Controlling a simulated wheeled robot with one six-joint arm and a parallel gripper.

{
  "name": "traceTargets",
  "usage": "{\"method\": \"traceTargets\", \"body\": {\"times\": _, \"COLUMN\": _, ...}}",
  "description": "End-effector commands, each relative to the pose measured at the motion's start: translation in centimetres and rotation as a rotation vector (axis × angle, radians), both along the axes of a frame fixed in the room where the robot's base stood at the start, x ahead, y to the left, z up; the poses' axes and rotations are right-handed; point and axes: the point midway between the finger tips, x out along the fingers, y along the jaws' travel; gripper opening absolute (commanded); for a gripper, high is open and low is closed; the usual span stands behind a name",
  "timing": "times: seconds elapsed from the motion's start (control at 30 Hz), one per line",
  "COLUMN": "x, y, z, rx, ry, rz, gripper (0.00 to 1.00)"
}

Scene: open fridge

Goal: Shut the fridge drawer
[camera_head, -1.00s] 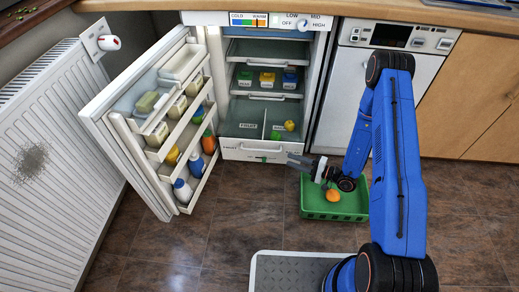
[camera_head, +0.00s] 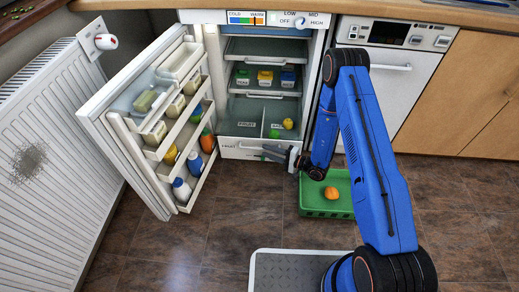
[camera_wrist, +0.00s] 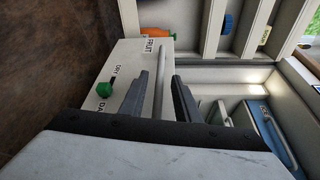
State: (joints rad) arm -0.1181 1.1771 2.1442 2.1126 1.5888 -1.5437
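The fridge drawer (camera_head: 234,153) is the white bottom compartment of the open fridge; its inside, with a divider, a yellow fruit and a green item, shows from above. How far it stands out is hard to tell. My gripper (camera_head: 277,153) is at the right part of the drawer front. In the wrist view my gripper (camera_wrist: 161,78) is open, its dark fingers on either side of the drawer's grey handle bar (camera_wrist: 158,62), with gaps visible. The drawer front (camera_wrist: 125,62) carries labels and a green knob (camera_wrist: 104,89). My gripper hides part of the handle in the head view.
The fridge door (camera_head: 110,125) stands open at left with bottles on its shelves, near a radiator (camera_head: 50,165). Open floor lies left of the crate.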

Motion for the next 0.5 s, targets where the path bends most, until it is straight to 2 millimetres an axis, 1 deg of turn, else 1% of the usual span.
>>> {"method": "traceTargets", "body": {"times": 0.03, "x": 0.3, "y": 0.9, "z": -0.1, "rx": 0.0, "ry": -0.001, "rz": 0.002, "gripper": 0.3}}
{"method": "traceTargets", "body": {"times": 0.2, "x": 1.3, "y": 3.0, "z": -0.2, "rx": 0.0, "ry": -0.001, "rz": 0.002, "gripper": 0.3}}
{"method": "traceTargets", "body": {"times": 0.33, "x": 1.8, "y": 3.9, "z": -0.3, "rx": 0.0, "ry": 0.0, "rz": 0.0, "gripper": 0.3}}
{"method": "traceTargets", "body": {"times": 0.5, "x": 2.0, "y": 4.5, "z": -0.4, "rx": 0.0, "ry": 0.0, "rz": 0.0, "gripper": 0.3}}
